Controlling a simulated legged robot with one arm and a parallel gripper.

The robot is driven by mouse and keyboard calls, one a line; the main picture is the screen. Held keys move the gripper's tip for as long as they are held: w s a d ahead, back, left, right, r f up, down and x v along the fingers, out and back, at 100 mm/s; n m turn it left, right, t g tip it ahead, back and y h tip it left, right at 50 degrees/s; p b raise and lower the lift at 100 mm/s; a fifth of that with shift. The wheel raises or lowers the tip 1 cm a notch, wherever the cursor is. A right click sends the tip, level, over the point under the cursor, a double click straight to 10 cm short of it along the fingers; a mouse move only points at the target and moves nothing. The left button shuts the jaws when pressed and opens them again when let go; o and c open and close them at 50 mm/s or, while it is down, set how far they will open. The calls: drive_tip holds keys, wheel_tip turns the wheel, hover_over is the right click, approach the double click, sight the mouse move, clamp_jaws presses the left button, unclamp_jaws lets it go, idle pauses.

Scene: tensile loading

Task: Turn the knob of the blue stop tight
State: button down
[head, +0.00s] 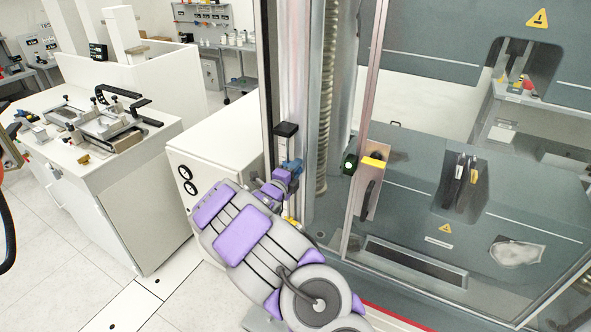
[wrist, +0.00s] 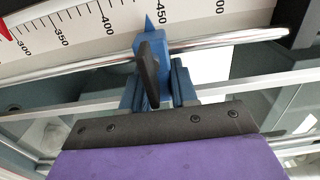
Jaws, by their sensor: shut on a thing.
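The blue stop (wrist: 150,45) sits on a silver rod beside a white scale, its blue pointer near the 450 mark in the wrist view. It shows small in the head view (head: 292,167), beside the tall frame. Its black knob (wrist: 149,72) stands upright on the stop's near side. My gripper (wrist: 158,112) shows as a dark jaw edge with a purple cover, shut on the knob's near end. The grip itself is hidden behind the jaw. In the head view my purple and grey arm reaches up to the stop, with my gripper (head: 277,187) at it.
The white scale (wrist: 80,38) runs behind the rod, with a red pointer (wrist: 4,30) at far left. A glass door with a black handle (head: 369,190) stands right of my arm. A white cabinet (head: 215,150) stands at left. Open floor lies at lower left.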

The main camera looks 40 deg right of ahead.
drive_tip(key=shift+r+b, duration=0.15)
drive_tip(key=shift+b, duration=0.4)
drive_tip(key=shift+r+b, duration=0.25)
drive_tip(key=shift+b, duration=0.85)
drive_tip(key=shift+r+b, duration=0.1)
drive_tip(key=shift+b, duration=0.8)
drive_tip(key=c, duration=1)
unclamp_jaws()
drive_tip(key=shift+o, duration=0.2)
drive_tip(key=shift+a, duration=0.15)
drive_tip(key=v, duration=1.7)
drive_tip(key=shift+p, duration=0.35)
drive_tip(key=shift+a, duration=0.1)
drive_tip(key=shift+c, duration=0.4)
